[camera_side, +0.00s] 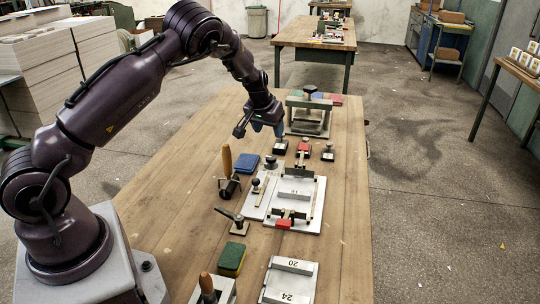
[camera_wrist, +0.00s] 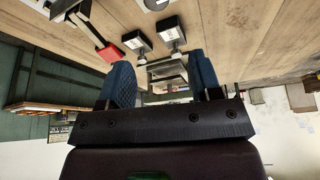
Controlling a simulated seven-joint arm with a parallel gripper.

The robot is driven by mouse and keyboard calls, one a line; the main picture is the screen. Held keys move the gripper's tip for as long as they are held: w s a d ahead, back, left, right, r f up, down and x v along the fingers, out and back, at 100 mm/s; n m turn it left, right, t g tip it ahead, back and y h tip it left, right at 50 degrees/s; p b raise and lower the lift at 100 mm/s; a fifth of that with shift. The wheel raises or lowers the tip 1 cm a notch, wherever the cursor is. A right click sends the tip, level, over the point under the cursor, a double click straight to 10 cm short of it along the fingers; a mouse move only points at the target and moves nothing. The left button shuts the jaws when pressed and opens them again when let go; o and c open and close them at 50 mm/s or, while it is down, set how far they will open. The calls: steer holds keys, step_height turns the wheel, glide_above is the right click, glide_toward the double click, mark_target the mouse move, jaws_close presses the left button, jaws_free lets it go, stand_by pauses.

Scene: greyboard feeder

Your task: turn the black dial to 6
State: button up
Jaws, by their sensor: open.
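Several small dark knobs stand on the wooden bench: a black one on a square base (camera_side: 280,147) just below my gripper, a round black one (camera_side: 270,163) nearer the camera, and one on a grey base (camera_side: 328,152) to the right. I cannot tell which is the black dial, and no dial numbers are readable. My gripper (camera_side: 268,127) is open, its blue fingers above the bench and apart from the knobs. In the wrist view the fingers (camera_wrist: 160,62) are spread with nothing held between them. Two square black bases with pale tops (camera_wrist: 137,41) (camera_wrist: 171,31) show beyond them.
A grey press frame (camera_side: 309,121) stands just beyond my gripper. Nearer are a white fixture plate (camera_side: 256,210), a blue block (camera_side: 247,163) and a wooden-handled tool (camera_side: 227,159). The bench's right strip is clear.

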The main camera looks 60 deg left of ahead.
mark_target(271, 157)
step_height(271, 157, down, 9)
steer(key=shift+w+a+r, duration=0.15)
steer(key=shift+r, duration=0.05)
steer(key=shift+w+a+f, duration=0.1)
steer(key=shift+w+f, duration=0.15)
steer(key=shift+f, duration=0.4)
steer(key=shift+c, duration=0.4)
steer(key=c, duration=0.9)
steer(key=shift+o, duration=0.2)
steer(key=n+y, duration=0.1)
steer(key=n, duration=0.2)
steer(key=n+g, duration=0.1)
steer(key=n, duration=0.1)
steer(key=shift+w+n+g+y, duration=0.2)
steer(key=shift+n+g+y, duration=0.1)
steer(key=shift+n+y, duration=0.1)
steer(key=n+g, duration=0.1)
steer(key=n, duration=0.2)
steer(key=n+g, duration=0.1)
steer(key=n, duration=0.1)
steer(key=shift+w+n, duration=0.15)
steer(key=shift+n, duration=0.25)
